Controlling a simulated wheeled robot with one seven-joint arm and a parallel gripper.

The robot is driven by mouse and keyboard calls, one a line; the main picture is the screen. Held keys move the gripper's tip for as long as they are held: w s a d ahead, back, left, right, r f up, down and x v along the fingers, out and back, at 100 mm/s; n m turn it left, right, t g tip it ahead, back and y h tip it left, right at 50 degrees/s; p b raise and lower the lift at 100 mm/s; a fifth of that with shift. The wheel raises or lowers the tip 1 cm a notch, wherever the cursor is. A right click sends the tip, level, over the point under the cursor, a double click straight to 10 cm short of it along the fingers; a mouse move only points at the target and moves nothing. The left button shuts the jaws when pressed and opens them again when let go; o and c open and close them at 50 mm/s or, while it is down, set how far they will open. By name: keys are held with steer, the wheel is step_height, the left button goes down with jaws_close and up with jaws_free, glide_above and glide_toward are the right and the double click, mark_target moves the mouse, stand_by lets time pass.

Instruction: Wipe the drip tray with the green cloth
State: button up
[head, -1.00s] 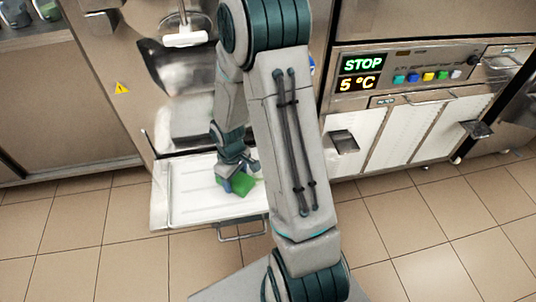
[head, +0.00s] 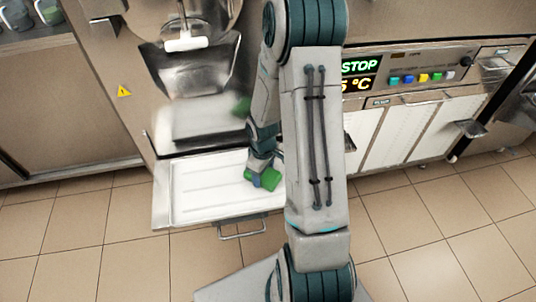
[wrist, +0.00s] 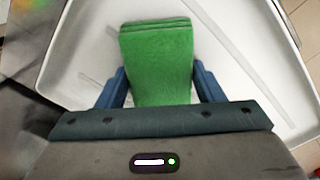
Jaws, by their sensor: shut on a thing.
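The white drip tray (head: 200,190) sticks out from the front of the steel freezer, low down, with a raised rim and shallow grooves. My gripper (head: 262,178) is over the right part of the tray. It is shut on the green cloth (head: 265,183), which looks like a folded pad. In the wrist view the cloth (wrist: 157,62) sits between the two blue fingers and reaches out ahead of them over the tray (wrist: 228,60). I cannot tell for sure whether the cloth touches the tray surface. My arm hides the area right of the tray.
The freezer's steel spout and chute (head: 195,75) hang above the back of the tray. A wire handle (head: 242,229) projects below the tray's front. A control panel (head: 410,75) reading STOP and 5 °C is at right. Tiled floor (head: 75,240) lies open in front.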

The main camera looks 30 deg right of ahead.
steer(key=shift+s+d+r+p, duration=0.1)
steer(key=shift+d+r+p, duration=0.2)
steer(key=shift+r+p, duration=0.05)
step_height(320, 180, up, 2)
steer(key=shift+a+r+p, duration=0.1)
steer(key=shift+r+p, duration=0.15)
steer(key=shift+p, duration=0.45)
step_height(320, 180, up, 5)
steer(key=p, duration=0.4)
